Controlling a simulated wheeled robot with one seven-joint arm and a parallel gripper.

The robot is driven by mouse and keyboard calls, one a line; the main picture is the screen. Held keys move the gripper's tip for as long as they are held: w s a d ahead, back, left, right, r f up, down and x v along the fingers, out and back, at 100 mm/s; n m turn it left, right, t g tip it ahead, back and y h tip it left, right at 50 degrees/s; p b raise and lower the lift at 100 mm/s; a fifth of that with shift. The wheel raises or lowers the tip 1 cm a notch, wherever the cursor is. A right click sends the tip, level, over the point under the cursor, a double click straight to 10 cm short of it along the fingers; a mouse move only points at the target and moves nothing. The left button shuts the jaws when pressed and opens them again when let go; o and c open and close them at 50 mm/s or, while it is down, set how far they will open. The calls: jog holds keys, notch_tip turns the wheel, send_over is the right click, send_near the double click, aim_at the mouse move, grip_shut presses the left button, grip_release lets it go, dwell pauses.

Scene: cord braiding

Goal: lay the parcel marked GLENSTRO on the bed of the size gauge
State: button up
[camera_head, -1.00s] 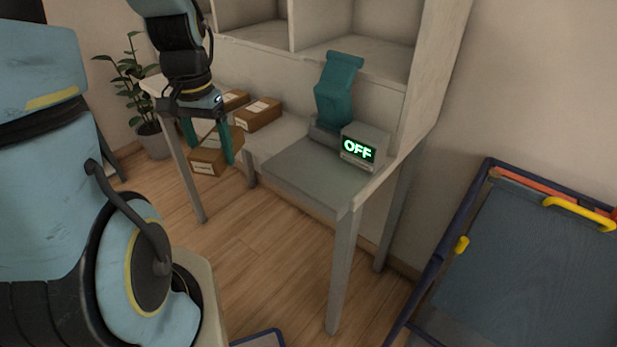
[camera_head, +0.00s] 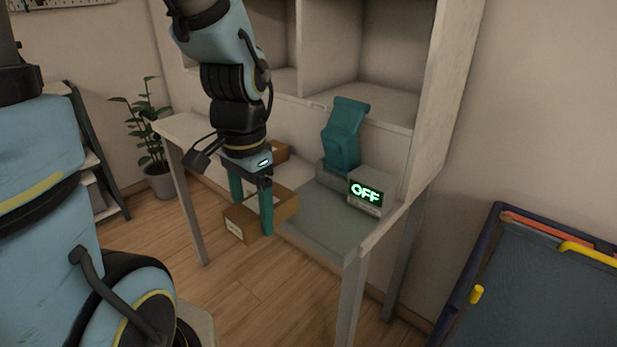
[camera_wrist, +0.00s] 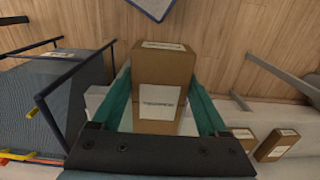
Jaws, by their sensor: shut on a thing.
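My gripper (camera_head: 252,214) is shut on a brown cardboard parcel (camera_head: 240,226), with a teal finger on either side. The wrist view shows the same parcel (camera_wrist: 163,66) between the fingers, with white labels whose print is too blurred to read surely. The size gauge has a flat grey bed (camera_head: 325,228), a teal upright part (camera_head: 343,135) and a small box with a green display (camera_head: 366,194) reading OFF. The parcel is held at the left of the bed, near the table's front edge. Whether it touches the bed cannot be told. The bare bed looks empty.
Another brown parcel (camera_head: 279,150) is on the white table (camera_head: 190,130) behind my gripper; the wrist view shows two parcels, one of them nearer the edge (camera_wrist: 277,146). Shelf compartments (camera_head: 365,60) rise behind the gauge. A blue-framed cart (camera_head: 540,290) stands at right.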

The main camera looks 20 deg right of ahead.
jog(key=shift+w+d+r+p, duration=0.2)
jog(key=shift+d+p, duration=0.3)
jog(key=shift+p, duration=0.6)
jog(key=shift+w+d+r+p, duration=0.1)
jog(key=shift+w+d+p, duration=0.15)
jog(key=shift+d+p, duration=0.6)
jog(key=shift+w+d+r+p, duration=0.1)
jog(key=shift+w+d+p, duration=0.15)
jog(key=shift+p, duration=1.15)
jog(key=p, duration=0.2)
send_over(308, 206)
jog(key=shift+s+f, duration=0.1)
jog(key=shift+f, duration=0.35)
jog(key=shift+f+p, duration=0.7)
jog(key=shift+f, duration=1.05)
jog(key=shift+f, duration=0.2)
jog(key=o, duration=1.3)
jog(key=shift+c, duration=0.2)
notch_tip(308, 206, up, 12)
jog(key=r+b, duration=0.1)
jog(key=b, duration=0.1)
jog(key=w+a+n+t, duration=0.1)
jog(key=a+n, duration=1)
jog(key=a, duration=1.4)
jog(key=shift+a+r+t, duration=0.2)
jog(key=shift+r+t, duration=0.05)
jog(key=shift+t, duration=0.05)
